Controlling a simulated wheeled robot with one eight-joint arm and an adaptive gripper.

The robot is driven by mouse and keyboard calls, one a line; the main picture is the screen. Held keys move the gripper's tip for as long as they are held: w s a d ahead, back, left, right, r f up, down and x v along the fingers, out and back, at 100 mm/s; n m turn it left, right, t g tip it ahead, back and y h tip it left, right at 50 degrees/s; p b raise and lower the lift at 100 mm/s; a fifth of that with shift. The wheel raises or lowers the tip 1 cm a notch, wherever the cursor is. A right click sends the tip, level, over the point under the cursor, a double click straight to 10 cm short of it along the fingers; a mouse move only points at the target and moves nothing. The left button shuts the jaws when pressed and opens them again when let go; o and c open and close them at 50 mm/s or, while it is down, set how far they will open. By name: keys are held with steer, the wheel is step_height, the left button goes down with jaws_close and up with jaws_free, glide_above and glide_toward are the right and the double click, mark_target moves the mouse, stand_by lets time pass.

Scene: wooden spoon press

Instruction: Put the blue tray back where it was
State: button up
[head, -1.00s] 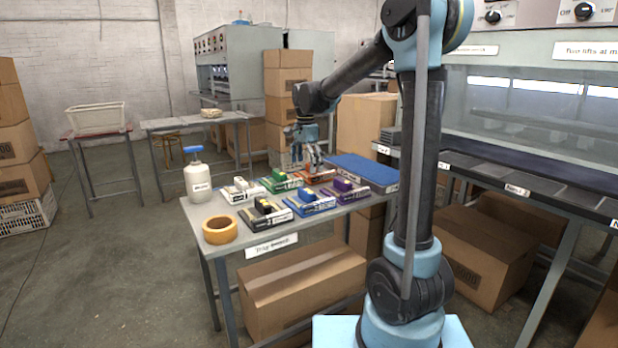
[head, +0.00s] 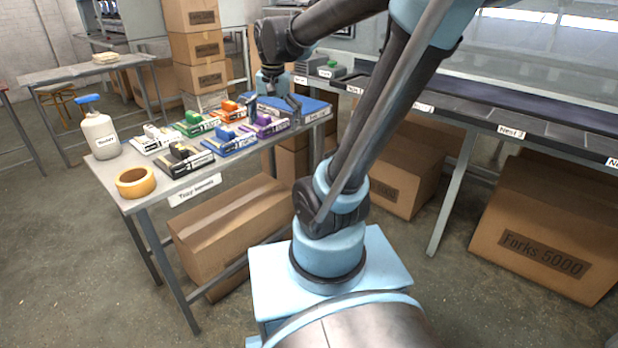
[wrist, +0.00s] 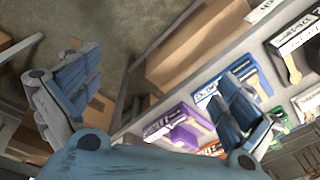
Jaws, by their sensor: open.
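The blue tray (head: 228,142) sits on the grey table among several other trays, between the black tray (head: 184,158) and the purple tray (head: 265,125). It holds dark and light pieces. In the wrist view the blue tray (wrist: 207,96) shows partly behind my right finger, with the purple tray (wrist: 180,125) beside it.
Green (head: 194,124), orange (head: 229,110) and white (head: 150,140) trays share the table with a bottle (head: 100,135) and yellow tape roll (head: 136,182). The nest bench (head: 470,122) runs along the right, holding a green piece (head: 331,70). Cardboard boxes stand below.

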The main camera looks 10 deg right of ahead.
steer(key=s+d+f+n+t, duration=0.1)
steer(key=s+d+f+n, duration=0.4)
steer(key=s+f, duration=0.6)
steer(key=s+d, duration=0.2)
steer(key=s, duration=0.1)
steer(key=shift+s+d+f, duration=0.2)
steer(key=shift+f, duration=0.2)
stand_by(0.4)
